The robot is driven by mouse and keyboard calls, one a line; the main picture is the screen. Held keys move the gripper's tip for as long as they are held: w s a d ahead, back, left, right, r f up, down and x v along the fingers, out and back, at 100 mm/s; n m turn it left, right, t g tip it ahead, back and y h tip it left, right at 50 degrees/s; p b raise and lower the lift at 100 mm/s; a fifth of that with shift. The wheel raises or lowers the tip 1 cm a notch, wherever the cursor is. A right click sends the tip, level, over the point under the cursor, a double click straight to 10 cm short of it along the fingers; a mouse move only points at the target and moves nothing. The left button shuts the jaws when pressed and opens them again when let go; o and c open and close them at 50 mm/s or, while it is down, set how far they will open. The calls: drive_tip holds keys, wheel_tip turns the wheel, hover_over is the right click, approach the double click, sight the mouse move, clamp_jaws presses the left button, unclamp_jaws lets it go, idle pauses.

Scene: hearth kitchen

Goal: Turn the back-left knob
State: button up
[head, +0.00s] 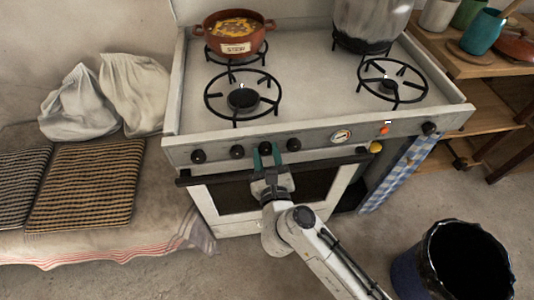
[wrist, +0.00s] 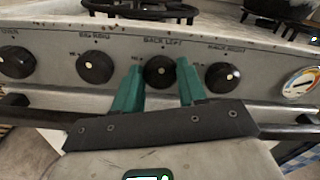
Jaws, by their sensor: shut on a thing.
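The stove's front panel carries a row of black knobs. The back-left knob (wrist: 160,71), under a label reading "BACK LEFT", sits between the two green fingers of my gripper (wrist: 161,80). A pale dot shows on the knob's face. In the head view my gripper (head: 267,156) reaches up to the panel, its fingers on either side of the same knob (head: 266,149). The fingers are shut on the knob, though the exact contact is hard to see. The back-left burner holds a brown pot (head: 236,40) of food.
Neighbouring knobs (wrist: 95,67) and (wrist: 222,77) stand close on both sides. A round gauge (head: 341,135) is further right. The oven handle (wrist: 35,117) runs below the panel. A large pot (head: 370,20) stands at back right, and a black-lined bin (head: 408,272) on the floor.

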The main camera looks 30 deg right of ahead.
drive_tip(key=shift+r, duration=0.15)
drive_tip(key=n+p, duration=0.3)
drive_tip(key=p, duration=0.1)
drive_tip(key=shift+r, duration=0.1)
drive_tip(key=n+p, duration=0.3)
drive_tip(key=p, duration=0.1)
drive_tip(key=shift+a+n, duration=0.1)
drive_tip(key=shift+n, duration=0.3)
drive_tip(key=n+p, duration=0.2)
drive_tip(key=n, duration=0.1)
drive_tip(key=shift+f, duration=0.2)
drive_tip(key=shift+f+n+p, duration=0.2)
drive_tip(key=shift+n+p, duration=1.05)
drive_tip(key=shift+n, duration=0.65)
drive_tip(key=o, duration=1.1)
drive_tip(key=shift+c, duration=0.2)
